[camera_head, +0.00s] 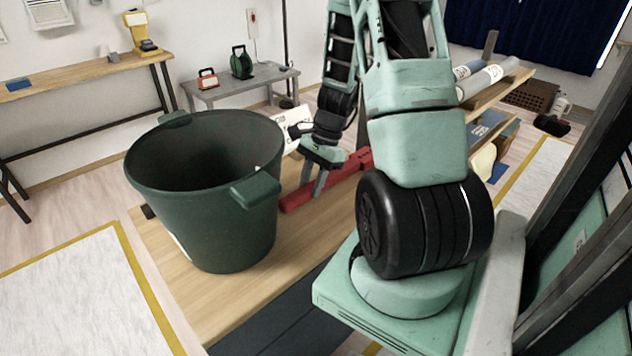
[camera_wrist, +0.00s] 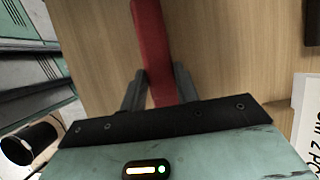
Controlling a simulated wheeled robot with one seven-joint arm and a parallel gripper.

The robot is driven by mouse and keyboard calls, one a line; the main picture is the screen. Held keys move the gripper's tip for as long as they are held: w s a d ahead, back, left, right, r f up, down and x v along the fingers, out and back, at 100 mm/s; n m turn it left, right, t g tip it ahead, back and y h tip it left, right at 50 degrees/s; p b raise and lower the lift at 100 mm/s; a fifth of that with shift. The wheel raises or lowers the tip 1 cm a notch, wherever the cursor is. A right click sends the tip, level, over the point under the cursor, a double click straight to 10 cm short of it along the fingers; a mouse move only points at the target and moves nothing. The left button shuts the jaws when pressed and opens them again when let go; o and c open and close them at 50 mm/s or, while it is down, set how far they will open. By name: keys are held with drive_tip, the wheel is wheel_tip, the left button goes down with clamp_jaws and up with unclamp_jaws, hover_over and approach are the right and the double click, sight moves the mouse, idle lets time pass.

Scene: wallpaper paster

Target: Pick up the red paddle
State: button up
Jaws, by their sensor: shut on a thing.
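The red paddle (camera_head: 298,198) is a long red bar by the wooden table top, to the right of a large green bucket. It also shows in the wrist view (camera_wrist: 152,45), running from the top edge down between the fingers. My gripper (camera_head: 312,188) reaches down over the paddle in the head view. In the wrist view its two fingers (camera_wrist: 160,88) stand on either side of the paddle, shut on it. The part of the paddle beneath the gripper body is hidden. I cannot tell whether the paddle touches the table.
The green bucket (camera_head: 215,215) stands on the wooden table (camera_head: 195,300) close to the left of my gripper. A white card with print (camera_head: 296,118) stands behind it, and shows at the right of the wrist view (camera_wrist: 306,115). Rolls (camera_head: 485,78) lie on a shelf at the back right.

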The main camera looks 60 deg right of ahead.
wheel_tip(320, 180, up, 11)
drive_tip(key=p, duration=0.2)
drive_tip(key=s+d+b, duration=0.2)
drive_tip(key=s+d, duration=1)
drive_tip(key=s, duration=0.3)
drive_tip(key=shift+s, duration=0.4)
drive_tip(key=shift+o, duration=0.3)
